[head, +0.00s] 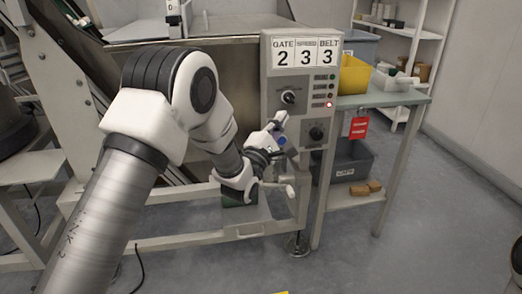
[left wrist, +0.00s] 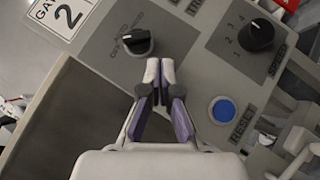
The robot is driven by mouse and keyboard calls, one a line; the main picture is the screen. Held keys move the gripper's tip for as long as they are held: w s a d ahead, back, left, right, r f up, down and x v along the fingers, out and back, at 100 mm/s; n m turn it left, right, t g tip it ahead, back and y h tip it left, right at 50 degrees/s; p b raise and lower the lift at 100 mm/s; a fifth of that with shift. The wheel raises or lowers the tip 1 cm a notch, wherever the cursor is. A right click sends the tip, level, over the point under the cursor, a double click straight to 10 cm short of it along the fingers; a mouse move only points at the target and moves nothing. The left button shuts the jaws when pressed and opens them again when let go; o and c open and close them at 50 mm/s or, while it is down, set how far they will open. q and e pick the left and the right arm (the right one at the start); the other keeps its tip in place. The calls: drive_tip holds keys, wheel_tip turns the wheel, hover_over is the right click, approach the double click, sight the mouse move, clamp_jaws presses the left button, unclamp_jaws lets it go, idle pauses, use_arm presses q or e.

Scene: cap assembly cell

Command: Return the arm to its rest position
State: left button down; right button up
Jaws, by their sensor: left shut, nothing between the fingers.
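My left arm reaches in from the left in the head view. Its gripper (head: 277,124) is just in front of the grey control panel (head: 268,72). In the left wrist view the two fingertips (left wrist: 160,70) are together, with nothing between them. They are below a black selector knob (left wrist: 137,42) and look apart from it, though the exact gap is hard to tell. A blue RESET button (left wrist: 223,110) is to the right of the fingers, and a black numbered dial (left wrist: 256,35) is at upper right. My right gripper is not in view.
The panel's signs read GATE 2, 3, BELT 3, and a red lamp (head: 329,104) is lit. A side table (head: 412,98) with a yellow bin (head: 354,75) stands right of the panel. A dark bin (head: 345,165) is below. Open floor (head: 440,225) lies at right.

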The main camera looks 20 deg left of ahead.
use_arm(q)
drive_tip(key=w+f+p+v, duration=0.1)
drive_tip(key=p+v, duration=0.1)
drive_tip(key=v, duration=0.9)
drive_tip(key=s+f+m+g+y, duration=0.1)
drive_tip(key=s+f+g, duration=0.35)
drive_tip(key=f, duration=0.55)
drive_tip(key=s+f+m+g, duration=0.25)
drive_tip(key=s+f, duration=0.25)
drive_tip(key=f, duration=0.5)
drive_tip(key=s+f+m+g+y, duration=0.1)
drive_tip(key=s+f+g, duration=0.3)
drive_tip(key=f, duration=0.5)
drive_tip(key=s+f+m+g, duration=0.55)
drive_tip(key=s+f, duration=0.25)
drive_tip(key=s, duration=0.4)
drive_tip(key=s+a+f+m+g, duration=0.1)
drive_tip(key=s+m+g, duration=0.5)
drive_tip(key=s+m, duration=0.5)
wheel_tip(320, 180, up, 31)
drive_tip(key=p, duration=3.2)
drive_tip(key=shift+s+r+y, duration=0.25)
drive_tip(key=shift+s+y, duration=0.05)
drive_tip(key=shift+y, duration=0.1)
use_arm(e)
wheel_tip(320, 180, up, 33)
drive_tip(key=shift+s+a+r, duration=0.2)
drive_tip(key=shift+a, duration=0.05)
